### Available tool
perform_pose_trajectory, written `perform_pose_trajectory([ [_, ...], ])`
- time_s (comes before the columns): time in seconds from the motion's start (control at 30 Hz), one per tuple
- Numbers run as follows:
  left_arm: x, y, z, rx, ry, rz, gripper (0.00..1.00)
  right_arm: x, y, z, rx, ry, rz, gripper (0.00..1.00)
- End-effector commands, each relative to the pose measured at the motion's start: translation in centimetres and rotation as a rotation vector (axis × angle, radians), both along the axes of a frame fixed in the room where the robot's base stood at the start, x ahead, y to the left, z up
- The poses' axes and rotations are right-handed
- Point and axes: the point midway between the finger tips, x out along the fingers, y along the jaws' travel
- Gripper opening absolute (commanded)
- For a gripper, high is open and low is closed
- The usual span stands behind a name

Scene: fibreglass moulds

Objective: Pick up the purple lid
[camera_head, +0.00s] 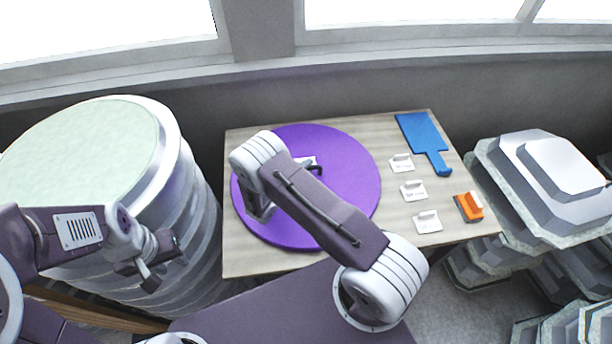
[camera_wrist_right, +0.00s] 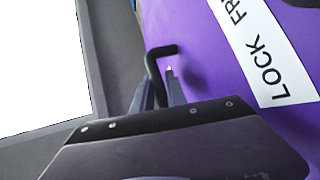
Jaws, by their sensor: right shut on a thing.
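The purple lid (camera_head: 345,175) is a large round disc over the wooden table, partly hidden behind my right arm. In the right wrist view the lid (camera_wrist_right: 215,75) fills the right side, with a white label (camera_wrist_right: 265,55) reading "LOCK FR", cut off by the frame. My right gripper (camera_wrist_right: 161,85) is shut on the lid's black bent handle (camera_wrist_right: 156,62). I cannot tell whether the lid touches the table or is slightly raised. My left gripper (camera_head: 164,272) is open and empty, in front of the large drum and away from the lid.
The table (camera_head: 243,258) also holds a blue paddle-shaped board (camera_head: 420,133), several small white labelled holders (camera_head: 413,190) and an orange block (camera_head: 469,206). A drum with a pale green top (camera_head: 80,150) stands left. Stacked grey moulds (camera_head: 560,170) stand right. Windows line the back.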

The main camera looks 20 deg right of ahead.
Motion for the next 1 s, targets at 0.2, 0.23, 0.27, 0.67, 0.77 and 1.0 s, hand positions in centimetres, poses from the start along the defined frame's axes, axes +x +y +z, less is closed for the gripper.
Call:
perform_pose_trajectory([
  [0.2,0.0,0.0,0.0,0.000,0.000,0.000,0.36,0.0,0.1,0.0,0.003,-0.002,0.000,0.00],
  [0.23,0.0,0.0,0.0,0.000,0.000,0.000,0.36,0.0,0.1,0.0,0.003,-0.002,0.000,0.00],
  [0.27,0.0,0.0,0.0,0.000,0.000,0.000,0.36,0.0,0.1,0.0,0.003,-0.002,0.000,0.00],
  [0.67,0.0,0.0,0.0,0.000,0.000,0.000,0.36,0.1,0.1,0.1,0.001,-0.005,0.000,0.00],
  [0.77,0.0,0.0,0.0,0.000,0.000,0.000,0.36,0.1,0.1,0.1,0.002,-0.004,0.000,0.00],
  [1.0,0.0,0.0,-0.9,0.000,0.000,0.000,0.36,0.1,0.1,1.6,0.002,-0.006,0.001,0.00],
])
